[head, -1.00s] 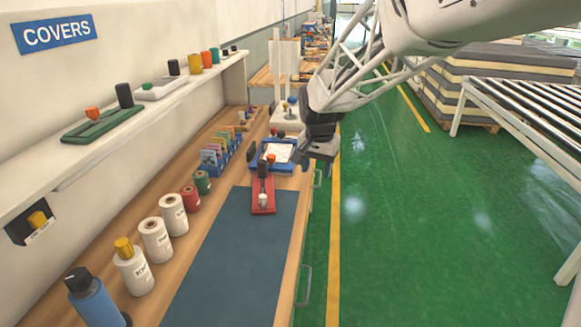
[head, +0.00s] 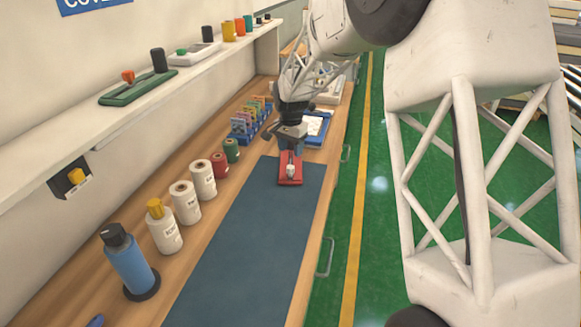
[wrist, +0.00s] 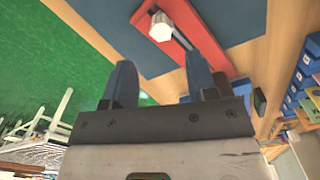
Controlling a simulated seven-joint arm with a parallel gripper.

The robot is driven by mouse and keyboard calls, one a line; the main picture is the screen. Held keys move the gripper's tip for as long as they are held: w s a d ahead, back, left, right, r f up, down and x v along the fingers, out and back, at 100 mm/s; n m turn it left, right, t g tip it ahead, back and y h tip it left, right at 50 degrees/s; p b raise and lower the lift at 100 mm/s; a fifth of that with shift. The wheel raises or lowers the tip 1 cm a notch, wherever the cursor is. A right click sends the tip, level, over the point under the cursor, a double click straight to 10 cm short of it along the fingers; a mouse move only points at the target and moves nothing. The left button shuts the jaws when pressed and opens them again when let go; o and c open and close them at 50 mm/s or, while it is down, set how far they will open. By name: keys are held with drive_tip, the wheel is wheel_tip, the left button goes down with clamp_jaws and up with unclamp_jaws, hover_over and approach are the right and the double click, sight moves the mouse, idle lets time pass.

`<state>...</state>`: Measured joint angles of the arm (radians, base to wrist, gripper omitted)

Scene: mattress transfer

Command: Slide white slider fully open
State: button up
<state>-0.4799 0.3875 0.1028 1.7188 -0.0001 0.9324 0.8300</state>
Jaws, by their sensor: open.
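The white slider (head: 290,171) is a small white knob on a red base (head: 290,182) at the far end of the blue mat. It stands near the base's near end. In the wrist view the white slider (wrist: 162,27) sits on the red base (wrist: 184,17), beyond my fingertips. My gripper (head: 290,146) is open, above and just behind the white slider, and hides the far part of the base. In the wrist view its two fingers (wrist: 160,80) are spread with nothing held between them. They do not appear to touch the slider.
The blue mat (head: 240,240) in front of the base is clear. White, red and green spools (head: 187,204) and a blue bottle (head: 128,262) stand along the left. A blue tray (head: 316,128) lies behind the gripper. The bench's right edge borders the green floor.

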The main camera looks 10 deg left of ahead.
sight(291, 167)
drive_tip(key=shift+a+f, duration=0.1)
idle(0.3)
drive_tip(key=shift+f, duration=3.85)
drive_tip(key=shift+c, duration=0.2)
clamp_jaws()
